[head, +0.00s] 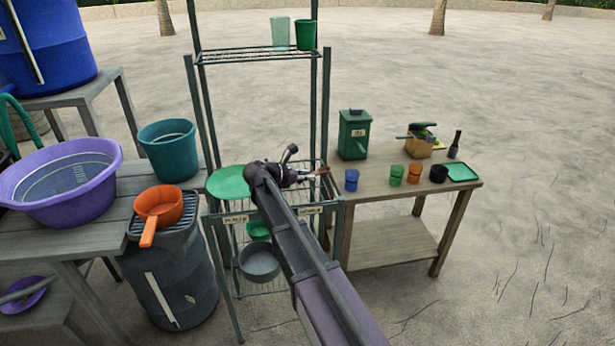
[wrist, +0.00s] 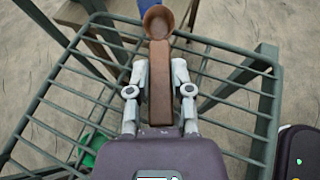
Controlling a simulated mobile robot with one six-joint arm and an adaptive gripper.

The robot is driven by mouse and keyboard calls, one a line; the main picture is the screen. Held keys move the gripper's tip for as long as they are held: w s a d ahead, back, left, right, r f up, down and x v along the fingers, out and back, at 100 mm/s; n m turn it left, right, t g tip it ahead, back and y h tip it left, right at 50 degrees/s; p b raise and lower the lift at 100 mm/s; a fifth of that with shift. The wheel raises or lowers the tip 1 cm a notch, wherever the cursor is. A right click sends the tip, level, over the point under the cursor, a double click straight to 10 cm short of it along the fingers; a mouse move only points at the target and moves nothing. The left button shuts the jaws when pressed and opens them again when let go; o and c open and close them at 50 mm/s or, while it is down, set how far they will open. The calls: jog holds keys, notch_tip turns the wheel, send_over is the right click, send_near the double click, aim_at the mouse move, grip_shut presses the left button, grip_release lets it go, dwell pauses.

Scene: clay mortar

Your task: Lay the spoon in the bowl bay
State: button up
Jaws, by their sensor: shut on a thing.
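My gripper (head: 305,177) is shut on a brown spoon (wrist: 160,85), whose handle lies between the two fingers in the wrist view (wrist: 159,75). The spoon's round bowl end points away from the gripper; in the head view the spoon (head: 322,172) shows as a small brown tip. It is held above the wire shelf of a green metal rack (wrist: 228,97). The rack's front carries a left label (head: 236,219) and a right label (head: 310,211), both too small to read surely. My arm hides part of the shelf, and I cannot tell the bays' exact bounds.
A green plate (head: 230,182) lies at the rack's left. A green bowl (head: 258,229) and grey pot (head: 260,263) sit lower down. Rack posts (head: 327,110) rise nearby. The right table (head: 380,185) holds several cups, a green box (head: 354,135) and a bottle (head: 455,144).

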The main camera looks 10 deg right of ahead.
jog(key=shift+f, duration=0.15)
jog(key=o, duration=0.9)
jog(key=shift+c, duration=0.2)
jog(key=shift+r, duration=0.2)
jog(key=shift+s+a+r, duration=0.1)
jog(key=shift+a, duration=0.1)
jog(key=p+v, duration=0.4)
jog(key=v, duration=0.5)
jog(key=shift+a+r, duration=0.25)
jog(key=shift+a, duration=0.1)
jog(key=shift+p+v, duration=0.3)
jog(key=shift+v, duration=0.55)
jog(key=shift+f, duration=0.1)
